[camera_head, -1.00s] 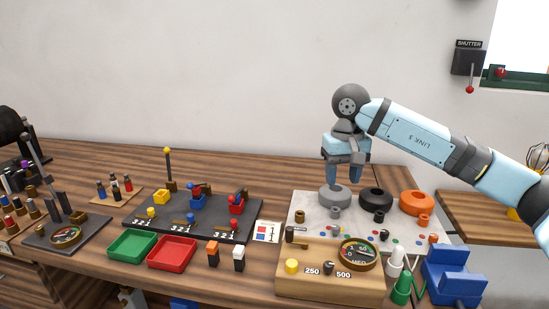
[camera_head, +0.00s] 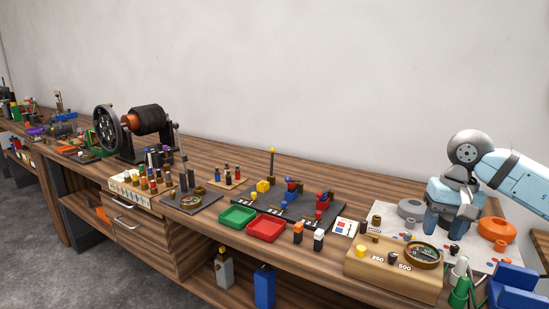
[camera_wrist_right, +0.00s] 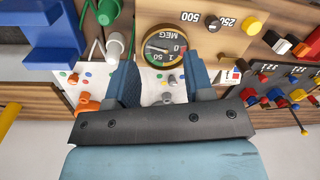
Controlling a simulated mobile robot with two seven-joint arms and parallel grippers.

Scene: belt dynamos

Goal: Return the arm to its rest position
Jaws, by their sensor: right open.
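My right gripper (camera_head: 445,226) is on the right of the head view, pointing down over the white board (camera_head: 482,262). In the right wrist view its two fingers (camera_wrist_right: 161,80) stand apart with nothing held between them. A grey ring (camera_head: 410,208) lies just left of the gripper and an orange ring (camera_head: 496,229) lies to its right. The black ring between them is hidden behind the gripper. My left gripper is in neither view.
A wooden meter box (camera_head: 395,278) stands in front of the gripper, with a blue stand (camera_head: 515,290) at its right. Green (camera_head: 238,217) and red (camera_head: 266,228) trays lie mid-bench. A coil machine (camera_head: 145,122) stands farther left. The space above the bench's middle is clear.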

